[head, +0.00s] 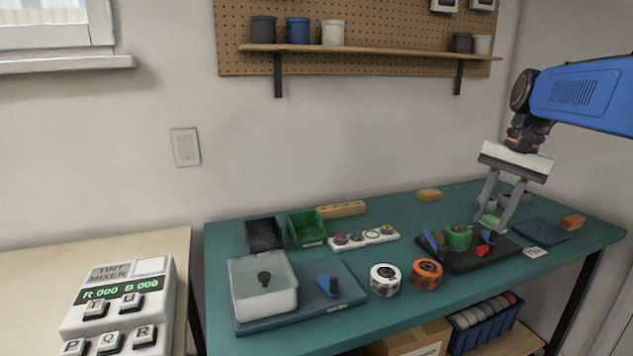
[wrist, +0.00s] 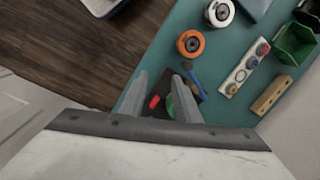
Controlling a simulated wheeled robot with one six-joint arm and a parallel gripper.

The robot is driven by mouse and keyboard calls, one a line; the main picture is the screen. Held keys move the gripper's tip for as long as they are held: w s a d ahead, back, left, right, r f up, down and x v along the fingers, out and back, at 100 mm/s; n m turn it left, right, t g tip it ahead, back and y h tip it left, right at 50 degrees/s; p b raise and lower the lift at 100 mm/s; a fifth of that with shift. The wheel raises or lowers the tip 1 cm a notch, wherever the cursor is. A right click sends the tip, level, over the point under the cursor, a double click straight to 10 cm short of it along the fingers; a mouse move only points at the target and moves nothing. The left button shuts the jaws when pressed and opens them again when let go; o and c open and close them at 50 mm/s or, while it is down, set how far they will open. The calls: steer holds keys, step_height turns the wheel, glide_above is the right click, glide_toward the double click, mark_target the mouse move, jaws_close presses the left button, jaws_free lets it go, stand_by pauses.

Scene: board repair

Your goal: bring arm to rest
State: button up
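My gripper (head: 497,227) hangs from the blue arm at the right, above the right part of the teal workbench (head: 380,302). Its two fingers are apart, and I see nothing held between them. In the wrist view my gripper (wrist: 161,80) also shows spread fingers, with a black mat (wrist: 178,107) below. On the mat (head: 462,265) are a green round part (head: 458,238), a blue-handled tool (head: 433,245) and a small red piece (head: 481,251). The fingers partly hide the items behind them.
A clear-lidded box (head: 263,290), a white roll (head: 385,280) and an orange roll (head: 426,274) stand on the bench. Black (head: 264,234) and green bins (head: 307,229) stand at the back left. A shelf (head: 370,50) runs above. A tint mixer (head: 120,305) stands at left.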

steer(key=s+a+f+n+t+h, duration=0.1)
steer(key=s+a+f+n, duration=0.3)
steer(key=s+f, duration=0.5)
steer(key=s+a+f+n+t+h, duration=0.1)
steer(key=s+a+f+n+t, duration=0.2)
steer(key=s+f, duration=0.6)
steer(key=s+a+n, duration=0.2)
steer(key=s, duration=0.1)
steer(key=shift+s+f, duration=0.3)
steer(key=shift+s, duration=0.05)
